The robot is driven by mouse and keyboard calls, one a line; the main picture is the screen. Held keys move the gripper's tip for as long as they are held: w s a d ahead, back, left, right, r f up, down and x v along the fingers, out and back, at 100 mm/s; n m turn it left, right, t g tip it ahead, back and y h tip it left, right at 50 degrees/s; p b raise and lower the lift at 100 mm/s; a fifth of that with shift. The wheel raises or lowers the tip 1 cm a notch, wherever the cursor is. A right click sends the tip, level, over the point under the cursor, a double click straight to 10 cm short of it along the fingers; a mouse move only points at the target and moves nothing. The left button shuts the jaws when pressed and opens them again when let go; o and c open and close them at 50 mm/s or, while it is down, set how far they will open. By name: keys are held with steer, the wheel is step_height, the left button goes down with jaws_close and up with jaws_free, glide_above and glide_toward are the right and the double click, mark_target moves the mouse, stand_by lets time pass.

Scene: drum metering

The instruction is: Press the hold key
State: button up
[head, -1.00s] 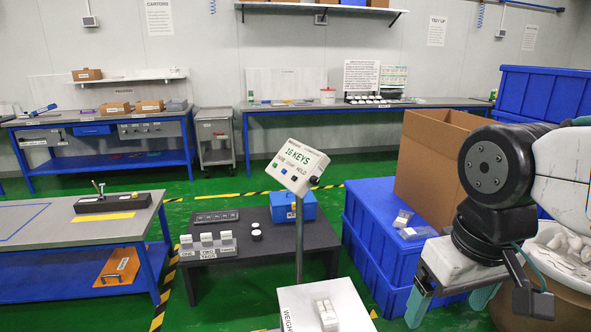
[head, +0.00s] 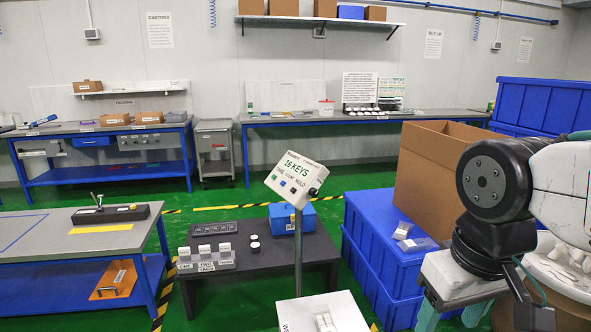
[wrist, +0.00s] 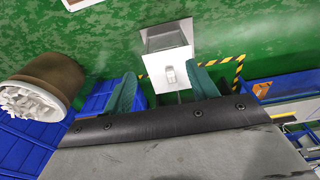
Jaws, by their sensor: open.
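The white console (head: 296,179) stands on a thin post in the middle of the head view, its face tilted. Its display reads "16 KEYS". Below the display are small keys and the labels TARE, COUNT and HOLD. The HOLD label (head: 299,192) is rightmost; the keys are too small to tell if any is pressed. My gripper (head: 450,312) is open, to the right of and lower than the console, apart from it. In the wrist view my gripper (wrist: 163,88) shows two green fingers spread apart with nothing held. The console's key face cannot be made out there.
The white weighing plate (head: 345,308) with small white blocks stands below the console. A dark low table (head: 262,262) is behind it. Green floor shows around the tables.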

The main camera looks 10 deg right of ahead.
jaws_close()
stand_by(1.4)
